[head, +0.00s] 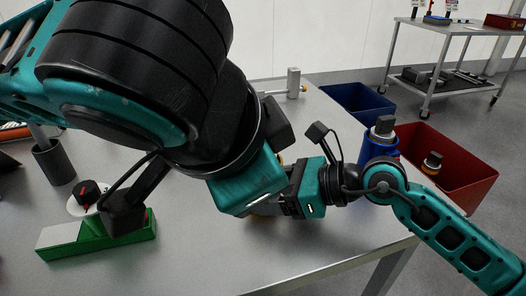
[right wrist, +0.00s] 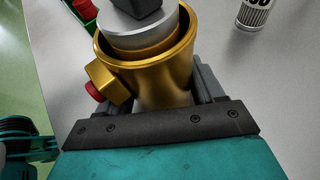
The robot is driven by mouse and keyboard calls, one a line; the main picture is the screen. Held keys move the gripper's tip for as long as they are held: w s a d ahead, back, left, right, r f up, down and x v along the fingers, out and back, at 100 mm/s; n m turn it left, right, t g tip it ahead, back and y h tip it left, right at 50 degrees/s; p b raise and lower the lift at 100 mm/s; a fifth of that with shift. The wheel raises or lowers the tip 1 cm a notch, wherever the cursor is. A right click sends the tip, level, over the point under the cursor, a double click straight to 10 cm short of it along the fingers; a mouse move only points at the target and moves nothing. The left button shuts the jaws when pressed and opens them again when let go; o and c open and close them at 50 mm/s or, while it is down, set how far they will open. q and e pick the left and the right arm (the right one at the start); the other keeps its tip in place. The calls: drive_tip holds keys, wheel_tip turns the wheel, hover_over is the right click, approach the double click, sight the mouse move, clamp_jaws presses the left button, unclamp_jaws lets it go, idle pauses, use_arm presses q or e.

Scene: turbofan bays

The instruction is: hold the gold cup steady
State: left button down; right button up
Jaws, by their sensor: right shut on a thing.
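The gold cup (right wrist: 165,80) fills the upper middle of the right wrist view, with a squared gold lug on its left side. A silver cylinder with a dark top (right wrist: 140,28) sits inside its mouth. My right gripper (right wrist: 160,95) is shut on the cup, one finger on each side. In the head view my right gripper (head: 290,192) meets my left arm near the middle of the table, and the cup is almost wholly hidden there. My left gripper (head: 245,185) shows only its teal body; its fingers are hidden.
A green tray (head: 130,232) and a dark cup (head: 53,161) are at the table's left. The front of the table (head: 200,265) is clear.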

idle(0.3)
drive_tip(key=o, duration=1.3)
